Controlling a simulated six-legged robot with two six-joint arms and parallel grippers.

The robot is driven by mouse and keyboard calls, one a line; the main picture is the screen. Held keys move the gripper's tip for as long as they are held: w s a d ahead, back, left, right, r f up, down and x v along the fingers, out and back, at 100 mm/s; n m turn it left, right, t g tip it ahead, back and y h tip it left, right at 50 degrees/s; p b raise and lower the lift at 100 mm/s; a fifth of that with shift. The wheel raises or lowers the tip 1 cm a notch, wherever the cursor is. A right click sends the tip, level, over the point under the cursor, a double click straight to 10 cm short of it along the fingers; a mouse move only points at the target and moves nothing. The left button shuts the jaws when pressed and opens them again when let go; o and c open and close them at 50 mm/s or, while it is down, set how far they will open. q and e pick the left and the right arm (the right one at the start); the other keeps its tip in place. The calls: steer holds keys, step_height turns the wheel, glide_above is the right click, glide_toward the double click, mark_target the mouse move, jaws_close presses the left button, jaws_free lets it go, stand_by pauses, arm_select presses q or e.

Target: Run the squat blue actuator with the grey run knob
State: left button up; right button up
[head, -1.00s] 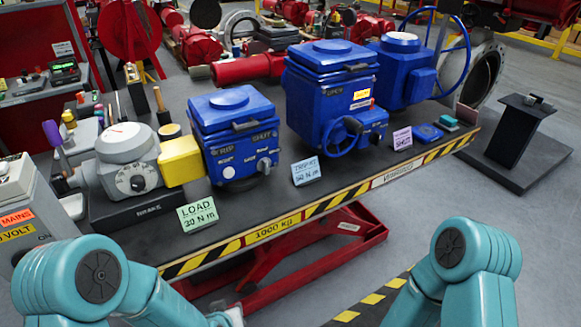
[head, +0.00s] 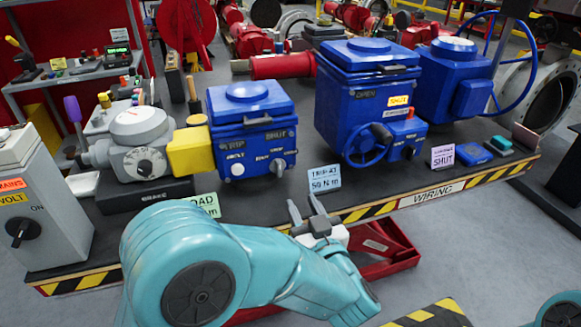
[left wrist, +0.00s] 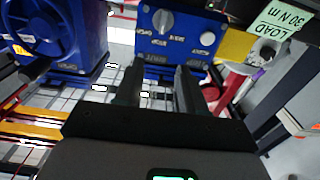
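The squat blue actuator (head: 250,130) stands on the bench, left of the tall blue actuator, with TRIP and SHUT lettering on its front. Its grey run knob (head: 277,167) is low on the front's right side, with a white button (head: 237,170) to its left. The left wrist view, turned upside down, shows the knob (left wrist: 163,20) beyond the fingers. My left gripper (head: 307,208) is open and empty before the bench edge, short of the actuator. Its fingers (left wrist: 157,85) are apart in the left wrist view. My right gripper is out of view.
A tall blue actuator (head: 365,100) with a handwheel (head: 368,142) stands to the right. A yellow block (head: 193,150) joins the grey brake unit (head: 142,140) at left. The trip card (head: 324,179) and the partly covered load card (head: 206,203) stand near the bench edge.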

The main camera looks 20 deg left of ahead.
mark_target(280, 164)
arm_select(q)
steer(key=x, duration=0.6)
steer(key=p+x, duration=0.1)
steer(key=x, duration=0.6)
steer(key=shift+w+a, duration=0.1)
steer(key=shift+a, duration=0.35)
steer(key=shift+w+f, duration=0.1)
steer(key=shift+w, duration=0.3)
steer(key=shift+s, duration=0.1)
jaws_close()
